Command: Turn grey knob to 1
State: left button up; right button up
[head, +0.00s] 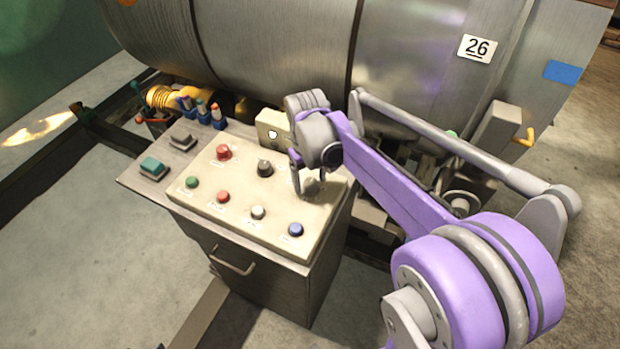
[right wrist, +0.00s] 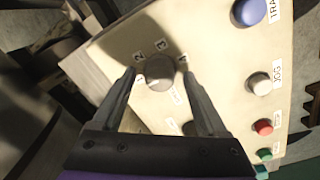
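The grey knob (right wrist: 160,73) sits on the cream control panel (right wrist: 112,50), with the printed numbers 1, 2, 3 and 4 around it. The 1 is at its left in the right wrist view. I cannot tell clearly which number the knob points to. My right gripper (right wrist: 160,74) is open, with one finger on each side of the knob and a small gap at each side. In the head view the right gripper (head: 311,190) is low over the panel's right part and mostly hides the knob. My left gripper is not in view.
A black knob (head: 265,168), red button (head: 223,152), white button (head: 258,212) and blue button (head: 296,230) are close by on the panel. A cream box (head: 272,132) stands behind. A large metal drum (head: 285,45) lies beyond the cabinet.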

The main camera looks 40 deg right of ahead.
aim_at(309, 183)
jog(key=shift+r, duration=0.15)
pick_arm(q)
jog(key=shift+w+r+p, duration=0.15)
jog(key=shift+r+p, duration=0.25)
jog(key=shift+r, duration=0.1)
pick_arm(e)
notch_tip(309, 183, up, 10)
jog(key=shift+a+r, duration=0.2)
jog(key=shift+r, duration=0.05)
jog(key=shift+s, duration=0.1)
